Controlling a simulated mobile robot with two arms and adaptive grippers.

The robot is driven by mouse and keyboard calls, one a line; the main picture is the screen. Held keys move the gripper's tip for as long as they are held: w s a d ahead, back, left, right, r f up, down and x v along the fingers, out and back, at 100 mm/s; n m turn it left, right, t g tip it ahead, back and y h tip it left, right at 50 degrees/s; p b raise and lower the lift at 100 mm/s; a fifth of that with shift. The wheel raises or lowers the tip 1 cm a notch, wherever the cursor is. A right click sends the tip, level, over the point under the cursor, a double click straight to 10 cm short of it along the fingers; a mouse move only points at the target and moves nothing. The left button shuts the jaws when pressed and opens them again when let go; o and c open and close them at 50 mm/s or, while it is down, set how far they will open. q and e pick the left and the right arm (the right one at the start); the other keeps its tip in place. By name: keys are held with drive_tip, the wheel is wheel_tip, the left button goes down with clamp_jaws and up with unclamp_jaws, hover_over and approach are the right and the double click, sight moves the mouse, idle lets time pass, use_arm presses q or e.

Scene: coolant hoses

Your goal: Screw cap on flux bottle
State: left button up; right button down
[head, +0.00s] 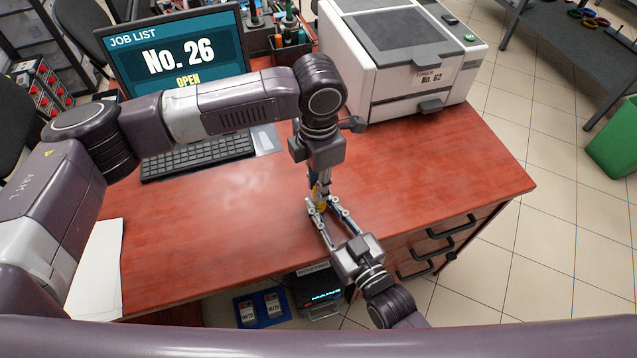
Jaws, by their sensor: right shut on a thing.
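A small yellow piece, which looks like part of the flux bottle (319,193), shows at the front middle of the red desk in the head view. Most of it is hidden by my grippers, and I cannot make out the cap. My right gripper (324,204) reaches in from the front and is shut around the bottle's lower part. My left gripper (321,178) points straight down just above, at the bottle's top. Its fingers are too small and overlapped to show whether they are open or shut.
The red desk (220,225) has free room left and right of the grippers. A monitor (175,50), a keyboard (200,156) and a pen organiser (285,40) stand behind. A white printer (400,60) is at the back right. White paper (97,270) lies at left.

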use_arm(q)
drive_tip(key=o, duration=0.3)
drive_tip(key=shift+o, duration=0.2)
drive_tip(key=shift+r, duration=2.25)
drive_tip(key=shift+c, duration=0.4)
